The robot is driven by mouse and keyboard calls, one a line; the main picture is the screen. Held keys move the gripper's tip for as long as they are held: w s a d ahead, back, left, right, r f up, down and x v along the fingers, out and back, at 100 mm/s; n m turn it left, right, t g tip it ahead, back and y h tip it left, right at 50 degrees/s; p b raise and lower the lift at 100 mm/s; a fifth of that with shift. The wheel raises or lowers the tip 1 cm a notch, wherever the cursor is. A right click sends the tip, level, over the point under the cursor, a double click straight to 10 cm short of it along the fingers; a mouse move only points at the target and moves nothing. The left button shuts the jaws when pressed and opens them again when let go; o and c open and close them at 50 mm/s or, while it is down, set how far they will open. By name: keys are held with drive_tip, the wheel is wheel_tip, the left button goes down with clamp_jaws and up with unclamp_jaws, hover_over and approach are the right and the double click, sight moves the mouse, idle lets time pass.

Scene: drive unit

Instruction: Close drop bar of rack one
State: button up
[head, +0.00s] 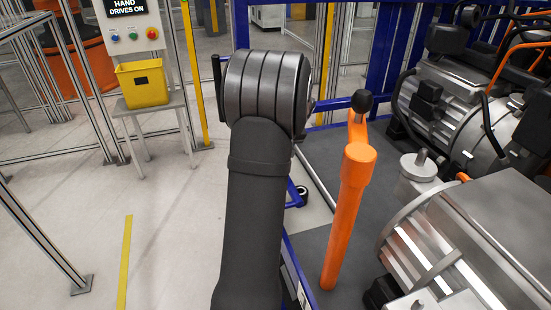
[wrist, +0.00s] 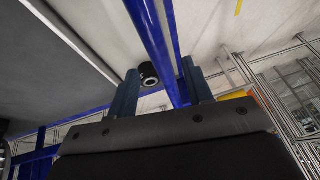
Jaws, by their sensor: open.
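Blue tubular rack framing (head: 375,60) stands behind and to the right of my arm in the head view, with a blue horizontal bar (head: 335,103) at mid height. I cannot tell for certain which tube is the drop bar. In the wrist view my gripper (wrist: 160,88) is open, its two dark fingers apart. A thick blue bar (wrist: 152,35) runs down the picture and appears between the fingers, nearer the right one; contact cannot be told. A dark round part (wrist: 149,74) shows near the left finger. In the head view my arm hides the gripper.
An orange post with a black knob (head: 350,190) stands right of my arm. Grey metal drive units (head: 470,240) fill the right side on a dark deck. A yellow bin (head: 142,83) sits on a stand at the left. The pale floor at left is mostly clear.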

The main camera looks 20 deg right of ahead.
drive_tip(key=v, duration=0.9)
drive_tip(key=x, duration=1.7)
drive_tip(key=shift+w+f, duration=0.1)
drive_tip(key=shift+f, duration=0.1)
drive_tip(key=shift+c, duration=0.5)
